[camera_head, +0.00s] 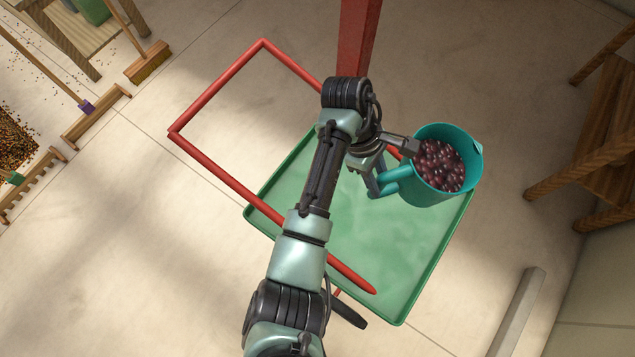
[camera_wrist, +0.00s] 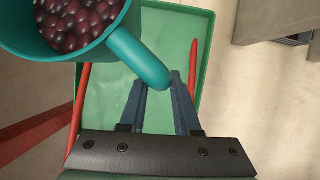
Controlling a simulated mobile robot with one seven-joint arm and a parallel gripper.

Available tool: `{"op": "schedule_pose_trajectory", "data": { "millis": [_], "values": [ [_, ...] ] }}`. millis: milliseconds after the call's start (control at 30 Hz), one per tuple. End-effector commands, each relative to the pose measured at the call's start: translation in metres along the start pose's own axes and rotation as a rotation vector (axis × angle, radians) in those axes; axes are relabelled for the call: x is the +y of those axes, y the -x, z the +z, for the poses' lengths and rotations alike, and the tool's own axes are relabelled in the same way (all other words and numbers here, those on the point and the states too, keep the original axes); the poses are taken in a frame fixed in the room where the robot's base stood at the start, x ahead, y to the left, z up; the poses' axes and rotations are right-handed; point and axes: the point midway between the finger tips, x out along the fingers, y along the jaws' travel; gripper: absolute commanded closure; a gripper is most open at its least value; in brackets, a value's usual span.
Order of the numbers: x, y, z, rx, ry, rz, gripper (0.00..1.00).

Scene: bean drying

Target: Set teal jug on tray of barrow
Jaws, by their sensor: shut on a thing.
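The teal jug (camera_head: 421,188) is upright and filled with dark red beans. My gripper (camera_head: 373,190) is shut on its handle, on the jug's left side. In the wrist view the jug (camera_wrist: 112,45) fills the top left, and its handle runs down to the fingertips of my gripper (camera_wrist: 162,80). The barrow's green tray (camera_head: 375,245) lies beneath the jug and my arm; its rim also shows in the wrist view (camera_wrist: 207,60). The jug is over the tray's upper right part. I cannot tell whether its base touches the tray.
The barrow's red frame (camera_head: 215,86) reaches to the upper left, and a red post (camera_head: 357,40) stands behind. A wooden stool (camera_head: 605,130) is at the right. Brooms (camera_head: 148,63), a rake (camera_head: 30,185) and scattered beans (camera_head: 15,140) lie left. Floor between is clear.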

Motion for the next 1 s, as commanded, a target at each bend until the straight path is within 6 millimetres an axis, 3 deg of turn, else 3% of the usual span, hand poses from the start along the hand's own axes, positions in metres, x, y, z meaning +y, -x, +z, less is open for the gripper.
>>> {"op": "schedule_pose_trajectory", "data": {
  "millis": [33,367,700,1000],
  "values": [
    [0.001,-0.016,-0.003,-0.009,0.078,0.041,1.0],
    [-0.013,-0.067,-0.033,-0.011,0.584,0.264,1.0],
    [-0.059,-0.114,-0.082,-0.011,1.044,0.472,1.0],
    [-0.096,-0.134,-0.113,-0.011,1.289,0.589,1.0]
  ]
}}
